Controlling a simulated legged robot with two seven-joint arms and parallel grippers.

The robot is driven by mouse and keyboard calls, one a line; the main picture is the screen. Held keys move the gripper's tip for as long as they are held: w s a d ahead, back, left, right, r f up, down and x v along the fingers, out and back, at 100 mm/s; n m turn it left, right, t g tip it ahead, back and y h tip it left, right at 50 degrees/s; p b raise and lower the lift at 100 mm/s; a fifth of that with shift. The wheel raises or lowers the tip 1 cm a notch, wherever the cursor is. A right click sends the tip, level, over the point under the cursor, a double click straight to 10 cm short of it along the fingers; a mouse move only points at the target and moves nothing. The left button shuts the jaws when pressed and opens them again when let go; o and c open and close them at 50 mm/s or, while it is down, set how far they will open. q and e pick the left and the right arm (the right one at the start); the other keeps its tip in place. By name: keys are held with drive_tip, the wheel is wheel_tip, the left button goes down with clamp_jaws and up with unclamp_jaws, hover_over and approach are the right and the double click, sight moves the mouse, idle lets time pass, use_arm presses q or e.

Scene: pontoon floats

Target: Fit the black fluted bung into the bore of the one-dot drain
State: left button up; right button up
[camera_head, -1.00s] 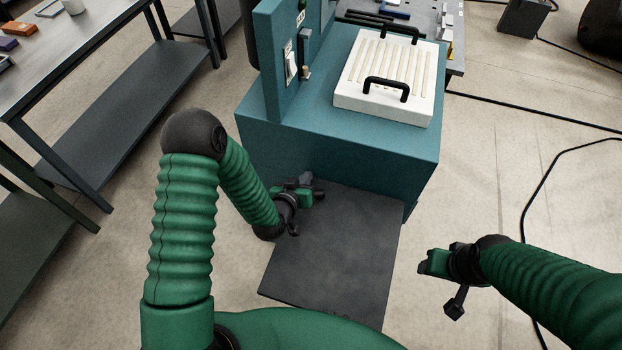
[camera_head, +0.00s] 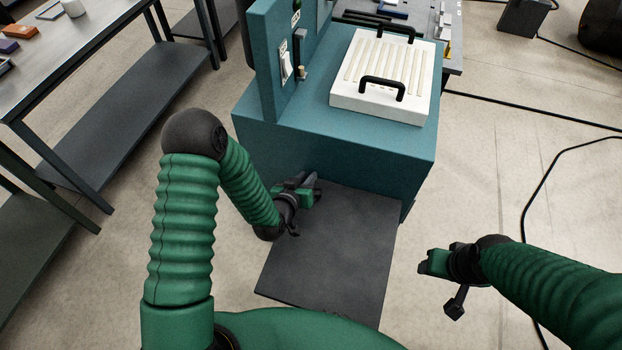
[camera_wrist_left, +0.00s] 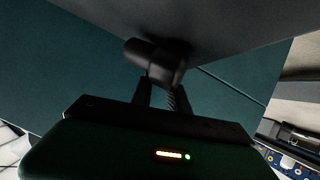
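My left gripper (camera_head: 312,190) is low in front of the teal cabinet, above the dark plate. In the left wrist view its two fingers (camera_wrist_left: 162,98) are closed on a black rounded piece, which looks like the bung (camera_wrist_left: 152,60); its flutes cannot be made out in the dark. The bung lies across the fingertips, close to a grey surface. My right gripper (camera_head: 430,263) hangs at the right over the floor, away from everything; whether its fingers are open is unclear. I cannot make out the one-dot drain or its bore in either view.
The teal cabinet (camera_head: 330,140) carries a white ribbed block (camera_head: 350,98) with black handles and an upright panel with a switch (camera_head: 286,66). A dark flat plate (camera_head: 335,255) lies before it. A grey workbench (camera_head: 60,60) stands left.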

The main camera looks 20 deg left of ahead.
use_arm(q)
drive_tip(key=o, duration=0.7)
drive_tip(key=shift+d, duration=0.15)
drive_tip(key=o, duration=0.7)
drive_tip(key=shift+a, duration=0.25)
